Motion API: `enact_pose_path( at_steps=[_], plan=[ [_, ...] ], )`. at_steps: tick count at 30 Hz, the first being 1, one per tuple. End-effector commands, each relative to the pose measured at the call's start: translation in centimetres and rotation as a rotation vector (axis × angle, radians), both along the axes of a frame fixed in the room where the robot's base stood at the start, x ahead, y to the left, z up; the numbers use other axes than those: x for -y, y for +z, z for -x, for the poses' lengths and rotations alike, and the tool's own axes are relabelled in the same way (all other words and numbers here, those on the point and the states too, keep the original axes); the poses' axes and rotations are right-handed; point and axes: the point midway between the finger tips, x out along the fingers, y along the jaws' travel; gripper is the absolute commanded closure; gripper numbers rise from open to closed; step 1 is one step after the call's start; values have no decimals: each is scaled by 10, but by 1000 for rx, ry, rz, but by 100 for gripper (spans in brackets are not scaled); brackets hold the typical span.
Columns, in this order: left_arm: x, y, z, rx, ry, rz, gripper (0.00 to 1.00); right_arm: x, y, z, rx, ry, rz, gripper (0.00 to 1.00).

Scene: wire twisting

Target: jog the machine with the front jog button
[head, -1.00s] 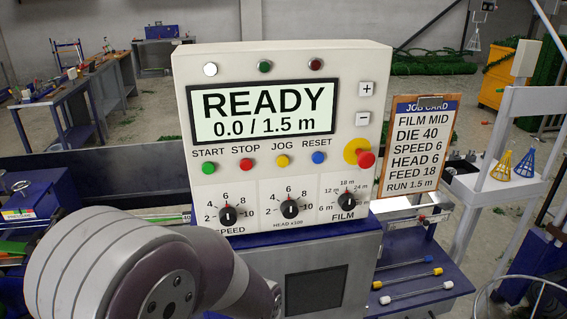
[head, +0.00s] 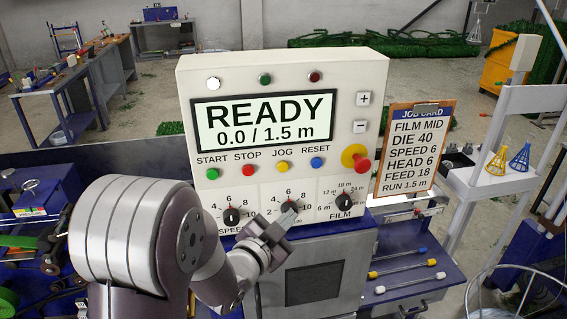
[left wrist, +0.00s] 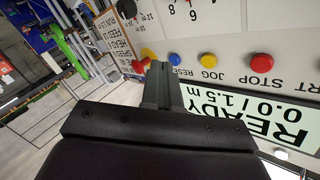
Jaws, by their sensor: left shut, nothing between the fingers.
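The yellow JOG button (head: 282,167) is on the white control panel (head: 228,75), between the red STOP button (head: 248,170) and the blue RESET button (head: 316,163). The display (head: 265,122) reads READY, 0.0 / 1.5 m. My left gripper (head: 291,209) is shut and empty in front of the HEAD knob, below the JOG button and apart from it, and partly hides that knob. In the left wrist view the panel is upside down; the shut fingers (left wrist: 162,70) point toward the button row, and the yellow JOG button (left wrist: 207,60) is to their right. My right gripper is in neither view.
A red emergency-stop knob (head: 361,165) sticks out at the panel's right. The SPEED knob (head: 232,216) and FILM knob (head: 343,197) are below the buttons. A job card (head: 415,148) stands to the right of the panel. Air in front of the buttons is clear.

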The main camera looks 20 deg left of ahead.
Motion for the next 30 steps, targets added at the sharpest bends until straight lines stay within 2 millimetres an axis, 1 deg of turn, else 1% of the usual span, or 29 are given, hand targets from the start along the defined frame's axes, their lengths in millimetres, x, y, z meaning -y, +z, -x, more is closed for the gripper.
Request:
enact_pose_path(
  at_steps=[1, 3, 7, 9, 20, 23, 30],
  plan=[
    [5, 12, 0, 67, -23, -15, 100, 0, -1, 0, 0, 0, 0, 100],
    [9, 28, 0, 149, -46, -34, 100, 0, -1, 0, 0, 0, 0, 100],
    [13, 45, 2, 232, -62, -55, 100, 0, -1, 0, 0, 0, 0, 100],
    [13, 48, 3, 248, -63, -62, 100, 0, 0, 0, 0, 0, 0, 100],
    [11, 48, 0, 246, -62, -68, 100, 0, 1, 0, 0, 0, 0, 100],
    [6, 48, -7, 245, -61, -68, 100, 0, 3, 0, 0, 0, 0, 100],
    [-14, 49, -36, 244, -59, -67, 100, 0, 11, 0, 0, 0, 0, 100]
  ],
)
